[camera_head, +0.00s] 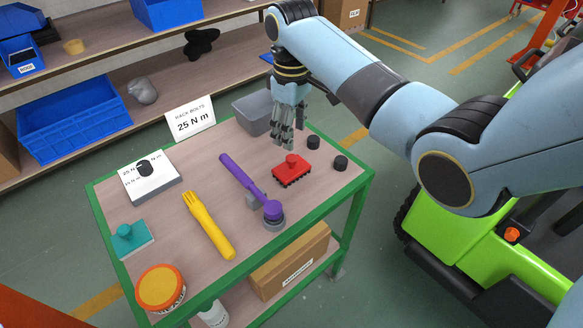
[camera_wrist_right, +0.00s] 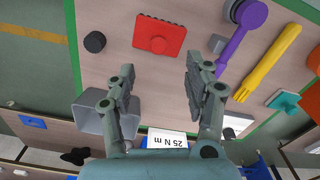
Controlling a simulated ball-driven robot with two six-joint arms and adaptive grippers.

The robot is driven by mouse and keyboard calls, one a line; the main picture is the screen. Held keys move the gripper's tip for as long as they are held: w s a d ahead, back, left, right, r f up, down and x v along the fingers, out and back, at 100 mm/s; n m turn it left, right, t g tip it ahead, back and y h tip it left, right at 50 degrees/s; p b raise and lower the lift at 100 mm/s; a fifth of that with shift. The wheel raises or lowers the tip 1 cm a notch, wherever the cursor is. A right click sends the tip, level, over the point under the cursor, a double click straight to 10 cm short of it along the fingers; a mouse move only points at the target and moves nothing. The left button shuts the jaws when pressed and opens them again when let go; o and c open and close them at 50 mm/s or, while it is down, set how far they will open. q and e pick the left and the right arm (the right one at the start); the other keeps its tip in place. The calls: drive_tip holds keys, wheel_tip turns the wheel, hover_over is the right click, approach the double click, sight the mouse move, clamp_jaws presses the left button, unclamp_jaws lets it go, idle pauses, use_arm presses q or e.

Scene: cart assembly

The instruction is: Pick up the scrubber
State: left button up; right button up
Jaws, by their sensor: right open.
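The scrubber (camera_head: 291,170) is a red block with a raised knob on top and dark bristles below. It lies flat on the right part of the green-edged cart top (camera_head: 219,134). In the right wrist view the red scrubber (camera_wrist_right: 159,36) shows just beyond the fingertips, roughly centred between them. My right gripper (camera_head: 283,142) points down above the cart, behind the scrubber and apart from it. In the wrist view my right gripper (camera_wrist_right: 160,68) is open with nothing between its fingers. My left gripper is not in view.
Black round pieces (camera_head: 340,163) lie right of the scrubber. A purple tool (camera_head: 240,175), a yellow tool (camera_head: 208,226), a teal block (camera_head: 131,238) and an orange-lidded jar (camera_head: 160,287) lie to the left. A grey bin (camera_head: 253,113) and a sign (camera_head: 190,118) stand behind.

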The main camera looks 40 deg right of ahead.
sight(292, 157)
wheel_tip(292, 157, down, 9)
drive_tip(key=shift+w+d+f+b, duration=0.1)
drive_tip(key=shift+w+b, duration=0.05)
drive_tip(key=shift+b, duration=0.2)
clamp_jaws()
idle(0.3)
